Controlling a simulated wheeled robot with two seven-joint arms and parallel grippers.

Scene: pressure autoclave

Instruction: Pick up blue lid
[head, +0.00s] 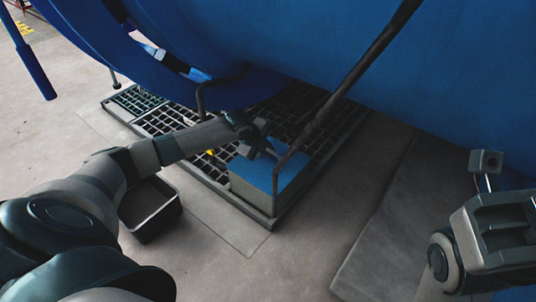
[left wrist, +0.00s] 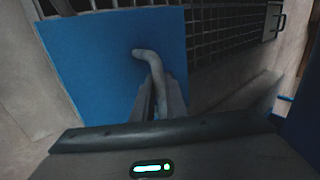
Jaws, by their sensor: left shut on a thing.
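The blue lid (head: 292,172) is a flat square plate on top of a grey box (head: 250,190) on the grated platform. It fills the upper left of the left wrist view (left wrist: 95,75), with a grey bent handle (left wrist: 150,60) on it. My left gripper (head: 266,151) reaches in from the left over the lid. In the left wrist view its fingers (left wrist: 158,103) are closed around the lower part of the handle. The lid looks level; whether it is clear of the box is not visible.
A large blue vessel (head: 300,45) overhangs the platform from behind. A dark diagonal bar (head: 340,90) passes close to the lid's right side. An open dark bin (head: 150,207) stands on the floor at left. The grated platform (head: 170,120) has a raised rim.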

